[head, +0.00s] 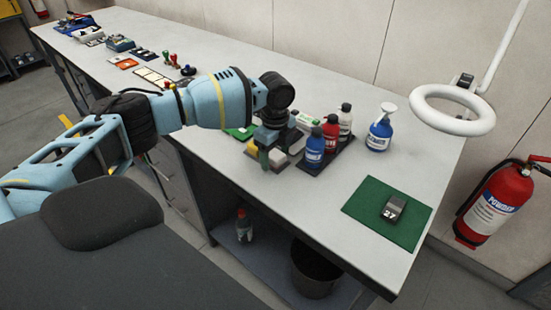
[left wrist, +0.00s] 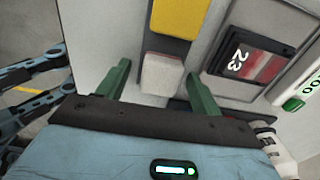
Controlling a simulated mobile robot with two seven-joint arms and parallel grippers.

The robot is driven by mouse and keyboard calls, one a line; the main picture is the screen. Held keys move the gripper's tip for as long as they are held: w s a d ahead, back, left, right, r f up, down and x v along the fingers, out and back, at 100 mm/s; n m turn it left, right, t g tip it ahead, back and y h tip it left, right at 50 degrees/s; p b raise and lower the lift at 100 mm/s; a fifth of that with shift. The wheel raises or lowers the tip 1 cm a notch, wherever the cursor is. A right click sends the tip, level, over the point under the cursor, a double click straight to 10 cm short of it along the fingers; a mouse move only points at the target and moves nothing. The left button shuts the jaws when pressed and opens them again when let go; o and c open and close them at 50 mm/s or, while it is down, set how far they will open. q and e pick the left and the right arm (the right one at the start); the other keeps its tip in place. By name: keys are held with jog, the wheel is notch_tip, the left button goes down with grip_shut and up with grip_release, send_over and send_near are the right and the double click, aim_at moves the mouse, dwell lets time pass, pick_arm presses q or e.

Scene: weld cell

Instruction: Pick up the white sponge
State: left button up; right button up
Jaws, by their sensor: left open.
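The white sponge (left wrist: 161,75) lies on a dark strip in the left wrist view, just below a yellow sponge (left wrist: 177,18). My left gripper (left wrist: 157,72) is open, with its two green fingers on either side of the white sponge in that view. A gap shows between each finger and the sponge, and I cannot tell the height above it. In the head view my left gripper (head: 268,148) points down over the bench beside the bottles and largely hides the sponges. My right gripper is not in view.
Blue, red and white-labelled bottles (head: 331,134) stand close right of the gripper, with a blue spray bottle (head: 380,130) beyond. A green mat (head: 388,212) holds a dark device marked 27. A grey tray (left wrist: 233,88) with an item marked 23 sits beside the sponges.

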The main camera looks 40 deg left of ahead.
aim_at(276, 154)
pick_arm(q)
jog(key=c, duration=1.1)
jog(key=shift+c, duration=0.2)
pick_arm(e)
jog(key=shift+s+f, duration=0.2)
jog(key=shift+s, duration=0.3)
pick_arm(q)
jog(key=shift+r, duration=0.1)
